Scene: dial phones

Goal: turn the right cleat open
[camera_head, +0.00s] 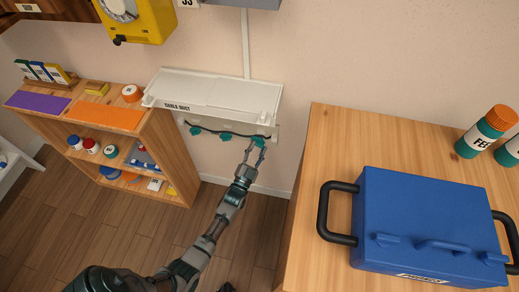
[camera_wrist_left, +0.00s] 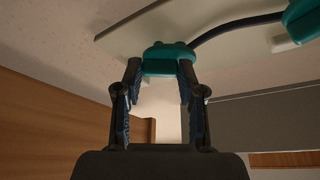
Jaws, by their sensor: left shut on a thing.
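Three teal cleats sit in a row under the white cable duct (camera_head: 215,92) on the wall: a left one (camera_head: 195,130), a middle one (camera_head: 225,136) and the right cleat (camera_head: 260,140). A dark cable runs along the row. My left gripper (camera_head: 256,152) reaches up from below to the right cleat. In the left wrist view my left gripper (camera_wrist_left: 158,80) has its fingers on either side of the teal cleat (camera_wrist_left: 168,62), shut on it. Another teal cleat (camera_wrist_left: 303,18) shows at the upper right there. My right gripper is out of view.
A wooden shelf (camera_head: 180,168) with small jars and boxes stands at the left. A wooden table (camera_head: 325,130) at the right carries a blue toolbox (camera_head: 425,220) and orange-capped bottles (camera_head: 482,135). A yellow phone (camera_head: 150,18) hangs above. The floor between is clear.

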